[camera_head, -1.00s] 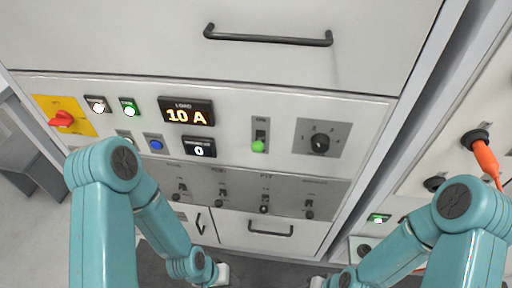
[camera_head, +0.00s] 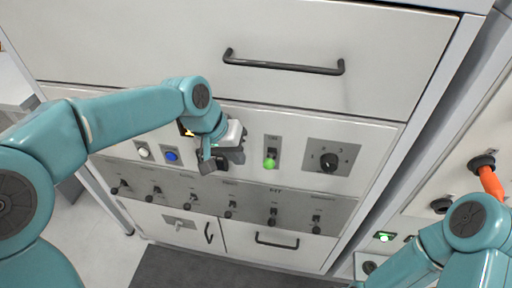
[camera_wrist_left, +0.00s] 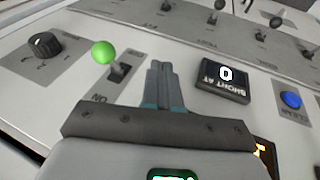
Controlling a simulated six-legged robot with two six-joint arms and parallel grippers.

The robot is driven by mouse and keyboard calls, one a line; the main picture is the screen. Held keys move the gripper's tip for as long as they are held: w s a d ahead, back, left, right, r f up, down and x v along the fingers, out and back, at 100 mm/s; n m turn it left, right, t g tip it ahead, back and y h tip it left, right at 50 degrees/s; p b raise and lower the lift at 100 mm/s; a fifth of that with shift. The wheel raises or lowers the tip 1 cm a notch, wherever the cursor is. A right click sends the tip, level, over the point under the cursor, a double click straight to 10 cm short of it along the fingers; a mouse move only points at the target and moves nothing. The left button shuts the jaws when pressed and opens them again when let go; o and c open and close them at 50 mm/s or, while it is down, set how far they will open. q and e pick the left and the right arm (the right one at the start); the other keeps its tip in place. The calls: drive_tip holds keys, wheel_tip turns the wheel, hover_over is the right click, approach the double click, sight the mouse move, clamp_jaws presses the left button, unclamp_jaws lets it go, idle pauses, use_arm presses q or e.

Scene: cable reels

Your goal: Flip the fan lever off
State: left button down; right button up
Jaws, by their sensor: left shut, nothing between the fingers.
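A lever with a green ball knob (camera_head: 270,163) stands on the panel, its knob at the lower end of its slot. In the left wrist view the green knob (camera_wrist_left: 103,52) is left of my fingers, and the slot label reads ON. A row of small dark toggle levers (camera_head: 230,208) runs along the grey strip (camera_head: 250,192) below. Their labels are too small to read, so I cannot tell which lever is the fan's. My left gripper (camera_head: 237,156) is shut and empty, just left of the green-knobbed lever and apart from it. It also shows in the left wrist view (camera_wrist_left: 160,68). My right gripper is out of view.
A rotary knob (camera_head: 329,160) is right of the green lever. A display reading 0 (camera_wrist_left: 226,75) and a blue button (camera_head: 171,156) are on the other side of my gripper. A drawer handle (camera_head: 283,63) juts out above. An orange handle (camera_head: 490,180) is at the far right.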

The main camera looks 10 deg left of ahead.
use_arm(q)
drive_tip(key=d+r+v, duration=0.1)
drive_tip(key=d+v, duration=0.1)
drive_tip(key=v, duration=1.2)
drive_tip(key=shift+w+d+t, duration=0.15)
drive_tip(key=shift+d+t, duration=0.15)
drive_tip(key=shift+d, duration=0.05)
drive_tip(key=shift+f, duration=0.15)
approach(269, 164)
drive_tip(key=w+a+f, duration=0.3)
drive_tip(key=shift+w+d+f+p, duration=0.1)
drive_tip(key=shift+d+f+p, duration=0.3)
drive_tip(key=shift+d+f, duration=1.2)
drive_tip(key=shift+f, duration=0.1)
